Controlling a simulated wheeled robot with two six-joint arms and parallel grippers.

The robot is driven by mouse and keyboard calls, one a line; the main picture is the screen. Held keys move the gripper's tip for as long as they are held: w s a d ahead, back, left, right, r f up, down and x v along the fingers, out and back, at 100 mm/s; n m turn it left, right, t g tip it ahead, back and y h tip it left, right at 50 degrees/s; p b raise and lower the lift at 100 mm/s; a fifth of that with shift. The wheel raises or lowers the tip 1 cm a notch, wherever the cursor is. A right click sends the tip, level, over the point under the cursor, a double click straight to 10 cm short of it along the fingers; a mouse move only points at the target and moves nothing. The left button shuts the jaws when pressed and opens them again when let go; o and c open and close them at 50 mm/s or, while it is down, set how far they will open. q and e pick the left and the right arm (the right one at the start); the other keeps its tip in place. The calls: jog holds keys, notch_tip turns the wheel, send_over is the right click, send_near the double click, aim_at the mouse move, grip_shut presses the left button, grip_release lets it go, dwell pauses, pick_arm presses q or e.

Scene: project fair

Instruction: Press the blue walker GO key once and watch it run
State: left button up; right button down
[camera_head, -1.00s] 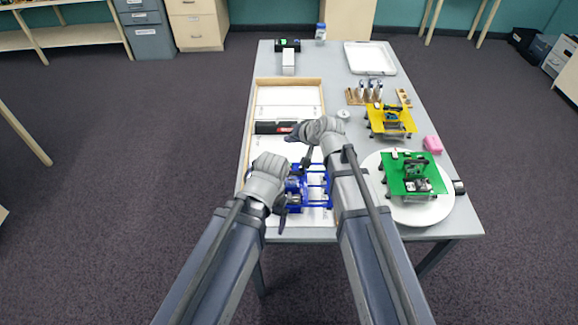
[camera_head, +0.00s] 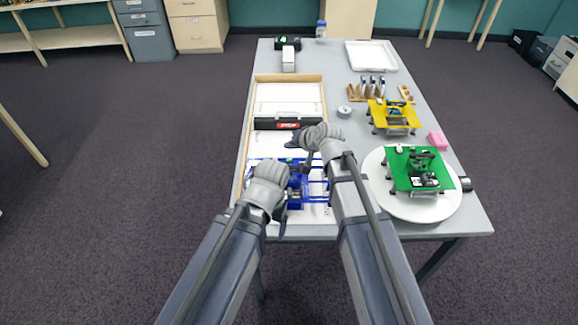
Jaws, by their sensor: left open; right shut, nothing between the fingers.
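The blue walker (camera_head: 296,186) stands in the near end of a shallow wood-edged tray (camera_head: 247,122). My grippers and arms cover parts of it, and I cannot make out its GO key clearly. My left gripper (camera_head: 284,207) is open over the walker's near left part; I cannot tell whether it touches. My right gripper (camera_head: 300,150) is shut and empty, above the walker's far edge.
A black bar with a red label (camera_head: 275,123) crosses the tray. A white tray (camera_head: 371,56) lies at the back.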

aim_at(291, 164)
pick_arm(q)
jog(key=shift+f+b, duration=1.05)
jog(key=shift+f, duration=0.55)
pick_arm(e)
jog(key=shift+f, duration=1.65)
pick_arm(q)
jog(key=shift+f+b, duration=0.4)
pick_arm(e)
jog(key=shift+f, duration=0.4)
pick_arm(q)
jog(key=shift+f+b, duration=0.35)
pick_arm(e)
jog(key=shift+f, duration=0.35)
pick_arm(q)
jog(key=shift+r+p, duration=0.8)
pick_arm(e)
jog(key=shift+r, duration=0.8)
pick_arm(q)
jog(key=shift+r, duration=0.1)
pick_arm(e)
jog(key=shift+r, duration=0.1)
pick_arm(q)
notch_tip(291, 164, up, 5)
jog(key=p, duration=0.5)
pick_arm(e)
notch_tip(291, 164, up, 5)
jog(key=shift+f, duration=0.1)
